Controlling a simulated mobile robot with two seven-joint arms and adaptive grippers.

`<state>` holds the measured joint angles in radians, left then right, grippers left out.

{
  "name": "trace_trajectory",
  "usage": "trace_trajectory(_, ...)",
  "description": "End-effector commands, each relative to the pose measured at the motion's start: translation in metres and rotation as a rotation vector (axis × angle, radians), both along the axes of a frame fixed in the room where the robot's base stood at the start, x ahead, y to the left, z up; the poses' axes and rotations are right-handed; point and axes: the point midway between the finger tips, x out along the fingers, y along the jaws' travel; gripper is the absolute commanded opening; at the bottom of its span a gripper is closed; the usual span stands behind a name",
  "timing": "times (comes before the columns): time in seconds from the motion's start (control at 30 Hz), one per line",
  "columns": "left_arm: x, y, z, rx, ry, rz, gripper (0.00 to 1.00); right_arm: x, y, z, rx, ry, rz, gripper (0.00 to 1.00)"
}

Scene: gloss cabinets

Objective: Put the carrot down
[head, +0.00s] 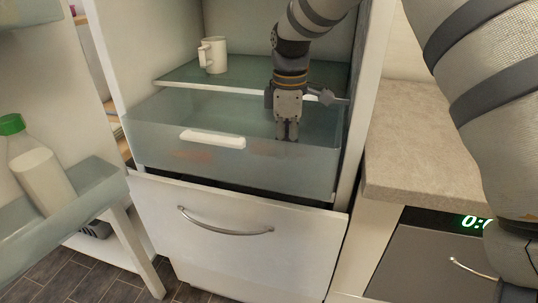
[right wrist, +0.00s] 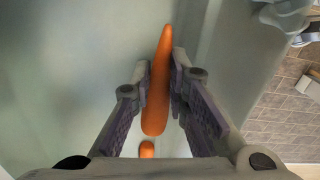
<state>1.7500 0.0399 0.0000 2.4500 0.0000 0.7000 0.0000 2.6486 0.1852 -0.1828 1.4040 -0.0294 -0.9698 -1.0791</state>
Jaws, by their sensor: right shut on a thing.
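My right gripper (head: 287,135) points down into the clear pulled-out drawer (head: 160,125) of the open fridge. In the right wrist view the gripper (right wrist: 160,80) is shut on an orange carrot (right wrist: 157,85), which lies lengthwise between the two fingers. A second orange piece (right wrist: 147,149) shows below the carrot's thick end, apart from it. In the head view, faint orange blurs show through the drawer's front; I cannot tell which is the held carrot. My left gripper is not in view.
The open fridge door at left holds a green-capped bottle (head: 38,165). A countertop (head: 415,140) lies to the right. A closed lower drawer (head: 225,245) is underneath.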

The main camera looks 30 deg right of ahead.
Motion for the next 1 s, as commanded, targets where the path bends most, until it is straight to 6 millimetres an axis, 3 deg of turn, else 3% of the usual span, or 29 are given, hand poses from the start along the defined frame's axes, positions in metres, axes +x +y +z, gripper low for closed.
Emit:
trace_trajectory(0.33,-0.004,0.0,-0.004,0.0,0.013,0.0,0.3,0.0,0.0,-0.054,0.0,0.003,-0.003,0.0)
trace_trajectory(0.67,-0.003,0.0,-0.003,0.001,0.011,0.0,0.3,0.001,0.0,-0.057,0.0,-0.001,-0.004,0.0)
trace_trajectory(0.7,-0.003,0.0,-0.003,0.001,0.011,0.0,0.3,0.001,0.0,-0.058,0.0,-0.001,-0.003,0.19)
trace_trajectory(0.77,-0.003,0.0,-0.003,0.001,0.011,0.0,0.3,0.001,0.0,-0.057,0.0,-0.001,-0.004,0.33)
trace_trajectory(1.0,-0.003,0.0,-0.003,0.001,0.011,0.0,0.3,0.001,0.0,-0.057,0.0,-0.001,-0.004,0.35)
